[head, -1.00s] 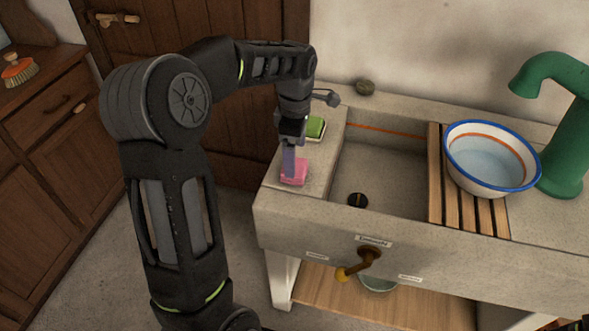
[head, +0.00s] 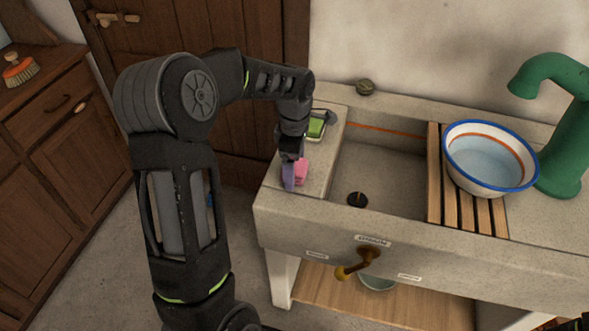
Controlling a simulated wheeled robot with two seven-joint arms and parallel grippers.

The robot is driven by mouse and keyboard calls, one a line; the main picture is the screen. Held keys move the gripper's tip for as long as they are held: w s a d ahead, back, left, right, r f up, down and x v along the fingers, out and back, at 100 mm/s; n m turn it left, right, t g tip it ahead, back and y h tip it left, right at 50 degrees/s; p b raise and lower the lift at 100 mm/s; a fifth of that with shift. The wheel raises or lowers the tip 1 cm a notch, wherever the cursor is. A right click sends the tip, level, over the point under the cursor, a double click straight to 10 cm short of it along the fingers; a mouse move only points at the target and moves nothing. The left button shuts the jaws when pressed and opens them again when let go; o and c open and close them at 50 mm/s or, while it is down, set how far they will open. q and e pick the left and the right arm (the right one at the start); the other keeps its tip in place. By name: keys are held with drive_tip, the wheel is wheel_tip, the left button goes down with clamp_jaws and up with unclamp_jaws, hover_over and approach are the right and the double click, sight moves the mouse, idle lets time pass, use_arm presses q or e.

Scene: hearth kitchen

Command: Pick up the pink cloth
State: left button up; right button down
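The pink cloth (head: 302,172) lies on the stone ledge at the left end of the sink. It is a small folded pink piece, partly hidden by my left gripper. My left gripper (head: 294,178) points down at the cloth, with a purple-grey finger in front of its left side. The far finger is hidden, so I cannot tell how far apart the fingers are or whether they grip the cloth. My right gripper is not in view.
A green sponge (head: 316,127) sits in a dish just behind the cloth. The open stone basin (head: 385,180) is to the right. A slatted wooden rack (head: 455,208) bears a blue-rimmed bowl (head: 491,158) beside a green tap (head: 567,135). A brass tap is on the sink's front.

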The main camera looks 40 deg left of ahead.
use_arm(q)
drive_tip(key=c, duration=1.4)
wheel_tip(320, 180, up, 10)
drive_tip(key=shift+b, duration=0.3)
